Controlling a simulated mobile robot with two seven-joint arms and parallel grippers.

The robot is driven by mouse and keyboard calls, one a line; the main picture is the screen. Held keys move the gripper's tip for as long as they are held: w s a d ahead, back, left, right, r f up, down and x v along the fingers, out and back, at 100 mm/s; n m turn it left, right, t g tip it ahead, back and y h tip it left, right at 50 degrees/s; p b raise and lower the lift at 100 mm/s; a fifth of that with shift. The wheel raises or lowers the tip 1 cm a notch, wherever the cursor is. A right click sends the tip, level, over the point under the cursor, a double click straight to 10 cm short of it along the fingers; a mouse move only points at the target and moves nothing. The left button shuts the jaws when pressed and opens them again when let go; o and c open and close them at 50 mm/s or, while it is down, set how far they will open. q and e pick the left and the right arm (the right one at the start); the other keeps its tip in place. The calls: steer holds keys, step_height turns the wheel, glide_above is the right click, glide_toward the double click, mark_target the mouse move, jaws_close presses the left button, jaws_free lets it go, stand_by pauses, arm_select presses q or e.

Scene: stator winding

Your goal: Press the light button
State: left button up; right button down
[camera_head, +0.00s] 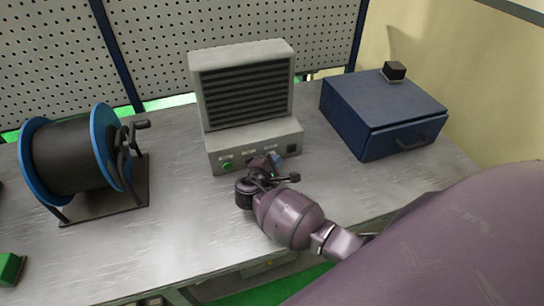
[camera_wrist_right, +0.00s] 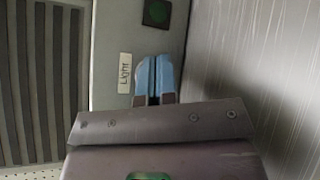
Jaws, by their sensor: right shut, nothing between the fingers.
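The grey control unit (camera_head: 222,154) has a slatted upper part (camera_head: 245,92) and a front panel with small labels. A label reading "Light" (camera_wrist_right: 125,73) shows on the panel in the right wrist view. My right gripper (camera_head: 276,160) is at the panel front, and its blue fingertips (camera_wrist_right: 155,78) are shut with nothing between them. The fingertips are right beside the Light label and cover the spot where its button would be, so I do not see that button. I cannot tell whether they touch the panel. My left gripper is not in view.
A green button (camera_head: 228,166) is at the panel's left, and a dark square one (camera_head: 291,148) is at its right. A wire spool (camera_head: 75,155) stands left. A blue box (camera_head: 380,112) with a black block (camera_head: 394,70) is right.

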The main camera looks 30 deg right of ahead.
steer(key=shift+s, duration=0.1)
steer(key=shift+s+a+p, duration=0.2)
steer(key=shift+s+p, duration=0.45)
steer(key=shift+s, duration=0.1)
steer(key=shift+s+a, duration=0.25)
steer(key=shift+s, duration=0.7)
steer(key=shift+s+a, duration=0.2)
steer(key=shift+s, duration=0.8)
steer(key=shift+s+a, duration=0.25)
steer(key=shift+s, duration=0.7)
